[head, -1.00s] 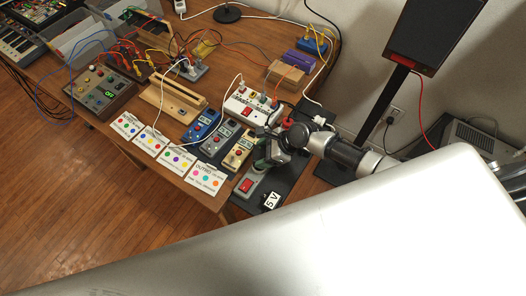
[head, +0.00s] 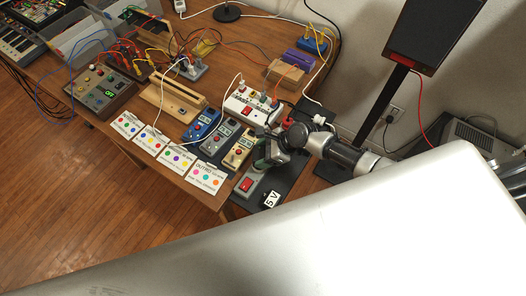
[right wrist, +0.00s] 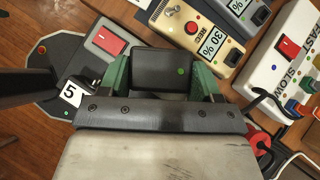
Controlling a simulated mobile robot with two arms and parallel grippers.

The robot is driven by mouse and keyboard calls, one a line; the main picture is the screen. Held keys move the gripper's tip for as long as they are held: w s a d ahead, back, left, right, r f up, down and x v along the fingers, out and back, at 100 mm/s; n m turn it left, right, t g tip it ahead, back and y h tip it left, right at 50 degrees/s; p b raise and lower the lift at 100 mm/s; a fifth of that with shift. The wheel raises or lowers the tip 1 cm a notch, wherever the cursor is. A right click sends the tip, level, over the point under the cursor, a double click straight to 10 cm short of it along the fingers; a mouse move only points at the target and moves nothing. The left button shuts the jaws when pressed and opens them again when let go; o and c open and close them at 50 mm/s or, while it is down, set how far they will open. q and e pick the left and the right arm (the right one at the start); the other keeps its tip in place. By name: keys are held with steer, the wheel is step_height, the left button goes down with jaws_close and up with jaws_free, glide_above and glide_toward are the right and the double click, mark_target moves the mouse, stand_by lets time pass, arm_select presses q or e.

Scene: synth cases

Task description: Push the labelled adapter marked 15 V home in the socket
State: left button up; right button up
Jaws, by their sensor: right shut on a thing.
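My right gripper (right wrist: 163,72) has green fingers shut on a black block with a green light (right wrist: 163,68), which I take to be the adapter. No 15 V mark shows on it. In the head view the right gripper (head: 271,153) is over the far end of a grey unit with a red switch (head: 250,183). That unit also shows in the right wrist view (right wrist: 110,44), just left of the block. The socket is hidden, and I cannot tell how deep the block sits. My left gripper is not in view.
A cream unit (head: 238,152), a grey unit (head: 219,137) and a blue unit (head: 201,124) stand close by on the left. A white switch box with cables (head: 250,106) stands behind. Printed cards (head: 207,179) line the table edge. A large pale surface hides the lower right.

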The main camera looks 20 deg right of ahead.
steer(key=shift+p, duration=0.55)
stand_by(0.9)
steer(key=shift+f+b, duration=0.85)
steer(key=shift+f, duration=0.3)
steer(key=o, duration=1)
steer(key=shift+o, duration=0.2)
steer(key=shift+d, duration=0.1)
steer(key=v, duration=1)
steer(key=shift+r, duration=0.3)
steer(key=shift+s+d, duration=0.1)
steer(key=shift+s, duration=0.05)
